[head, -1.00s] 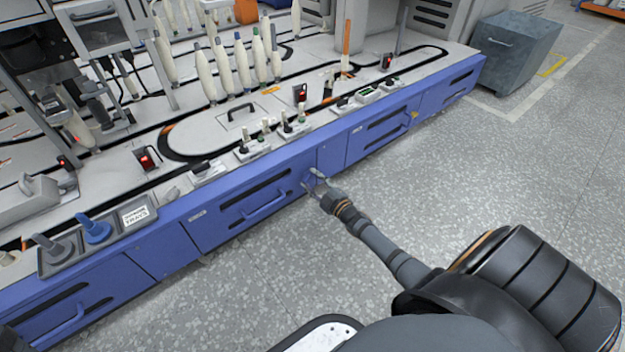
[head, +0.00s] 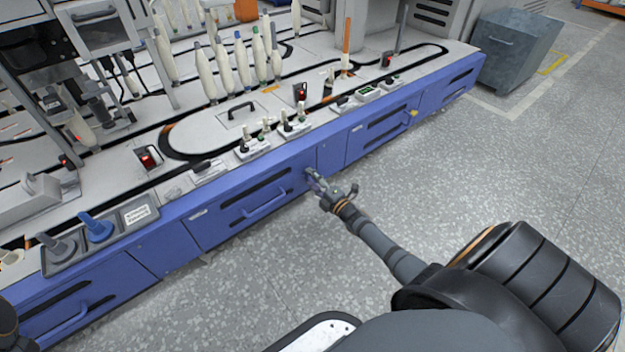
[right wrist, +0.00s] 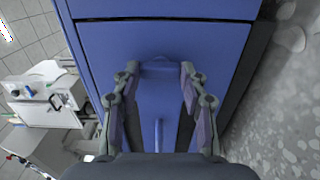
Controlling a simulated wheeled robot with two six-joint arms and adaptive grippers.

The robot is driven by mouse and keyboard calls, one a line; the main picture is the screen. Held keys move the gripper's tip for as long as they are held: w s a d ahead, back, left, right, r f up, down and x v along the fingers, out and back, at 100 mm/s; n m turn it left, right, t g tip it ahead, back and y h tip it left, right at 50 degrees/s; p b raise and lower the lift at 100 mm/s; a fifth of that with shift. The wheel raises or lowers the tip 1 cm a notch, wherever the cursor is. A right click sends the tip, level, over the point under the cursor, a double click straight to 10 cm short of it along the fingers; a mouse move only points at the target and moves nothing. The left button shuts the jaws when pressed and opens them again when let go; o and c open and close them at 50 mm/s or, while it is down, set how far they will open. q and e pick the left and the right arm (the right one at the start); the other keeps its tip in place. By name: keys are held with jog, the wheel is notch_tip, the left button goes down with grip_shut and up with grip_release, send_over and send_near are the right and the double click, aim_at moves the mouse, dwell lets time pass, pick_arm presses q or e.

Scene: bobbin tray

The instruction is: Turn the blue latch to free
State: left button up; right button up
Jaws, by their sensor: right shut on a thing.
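The blue latch (right wrist: 160,68) shows in the right wrist view on a blue front panel, lying crosswise between my fingertips. My right gripper (right wrist: 158,72) is shut on it, one finger on each side. In the head view my right gripper (head: 316,182) reaches the blue front of the bench, just right of a drawer with a bar handle (head: 265,204). There the fingers cover the latch, so its angle is hard to read.
The bench top (head: 225,130) carries a track, several bobbins and small devices. A tray (head: 70,255) with a grey and a blue peg stands at the left. A grey bin (head: 515,50) stands at the far right. The floor (head: 450,165) in front is clear.

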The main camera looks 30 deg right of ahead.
dwell(0.3)
jog(key=o, duration=1.1)
jog(key=shift+o, duration=0.2)
jog(key=s, duration=1.2)
jog(key=shift+d, duration=0.45)
